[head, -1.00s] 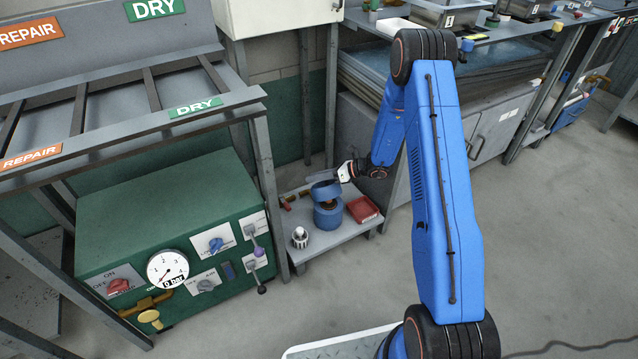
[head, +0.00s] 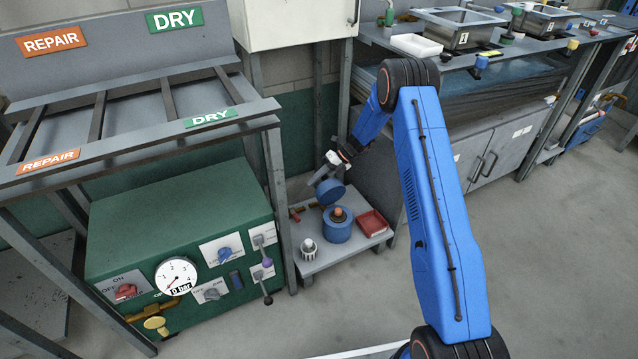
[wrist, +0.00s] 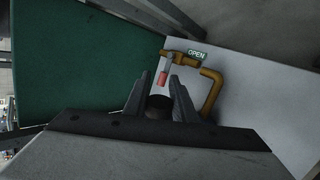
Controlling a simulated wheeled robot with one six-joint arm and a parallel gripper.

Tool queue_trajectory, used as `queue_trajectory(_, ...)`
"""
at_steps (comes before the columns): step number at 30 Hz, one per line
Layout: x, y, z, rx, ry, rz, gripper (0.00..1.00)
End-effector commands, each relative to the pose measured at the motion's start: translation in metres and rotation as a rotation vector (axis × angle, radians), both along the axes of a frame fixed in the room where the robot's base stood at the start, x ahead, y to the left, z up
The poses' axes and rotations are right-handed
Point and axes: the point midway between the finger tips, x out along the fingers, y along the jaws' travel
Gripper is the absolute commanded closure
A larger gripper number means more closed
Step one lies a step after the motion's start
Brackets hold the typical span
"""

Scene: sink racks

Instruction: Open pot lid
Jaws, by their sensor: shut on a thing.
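The blue pot (head: 337,231) stands on a low grey shelf, its top uncovered, with an orange-brown thing showing in its mouth. The blue lid (head: 329,191) is tilted and held in the air above and slightly left of the pot, apart from it. My gripper (head: 333,171) is shut on the lid, at its upper side. In the wrist view the two fingers (wrist: 160,95) close around a dark piece, which I take to be the lid's knob; the rest of the lid cannot be made out there.
On the low shelf (head: 330,261) are a white ribbed cup (head: 308,249) and a red tray (head: 373,223). A green control box (head: 180,225) stands left; floor at right is clear.

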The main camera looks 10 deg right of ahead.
Motion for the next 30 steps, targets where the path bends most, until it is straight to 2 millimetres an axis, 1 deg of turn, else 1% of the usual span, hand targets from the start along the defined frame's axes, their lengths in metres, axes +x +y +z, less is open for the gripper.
queue_trajectory(1,0.004,0.001,-0.003,-0.01,0.026,0.001,1.0)
queue_trajectory(6,0.011,0.003,-0.011,-0.04,0.123,-0.001,1.0)
queue_trajectory(16,0.018,0.005,-0.021,-0.038,0.119,-0.002,1.0)
queue_trajectory(30,0.016,0.005,-0.025,-0.039,0.123,-0.001,1.0)
